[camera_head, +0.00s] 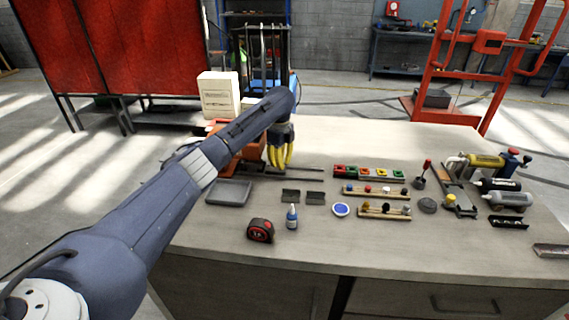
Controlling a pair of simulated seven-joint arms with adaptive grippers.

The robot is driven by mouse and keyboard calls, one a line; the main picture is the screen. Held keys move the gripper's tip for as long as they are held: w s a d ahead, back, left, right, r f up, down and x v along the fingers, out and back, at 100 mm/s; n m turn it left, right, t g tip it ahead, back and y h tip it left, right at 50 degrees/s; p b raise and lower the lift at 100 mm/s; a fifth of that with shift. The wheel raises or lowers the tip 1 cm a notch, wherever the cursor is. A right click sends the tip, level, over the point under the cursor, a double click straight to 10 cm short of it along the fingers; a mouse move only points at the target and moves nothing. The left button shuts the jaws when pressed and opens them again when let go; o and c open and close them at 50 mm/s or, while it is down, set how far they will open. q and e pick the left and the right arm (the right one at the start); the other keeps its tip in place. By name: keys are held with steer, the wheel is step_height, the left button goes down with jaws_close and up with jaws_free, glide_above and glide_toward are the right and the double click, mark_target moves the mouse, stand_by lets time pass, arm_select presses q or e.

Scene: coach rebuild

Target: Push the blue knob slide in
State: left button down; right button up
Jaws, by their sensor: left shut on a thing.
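My left gripper (280,166) reaches over the table from the left, its yellow fingers pointing down beside an orange device (238,158) at the table's left back. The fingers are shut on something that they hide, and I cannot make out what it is. I cannot make out the blue knob slide in this view; my arm covers part of the orange device. A thin dark bar (308,169) lies on the table just right of the fingers. My right gripper is not in view.
A grey tray (229,192), a tape measure (260,230), a blue-capped bottle (292,217) and a round blue-centred dish (341,210) stand in front. Wooden racks (376,192) hold small knobs, near a row of coloured blocks (369,172). Cylinders (507,199) crowd the right.

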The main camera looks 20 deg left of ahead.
arm_select(q)
steer(key=c, duration=1.6)
jaws_free()
steer(key=shift+a, duration=0.35)
steer(key=o, duration=0.4)
steer(key=shift+d, duration=0.1)
steer(key=shift+o, duration=0.2)
step_height(320, 180, up, 12)
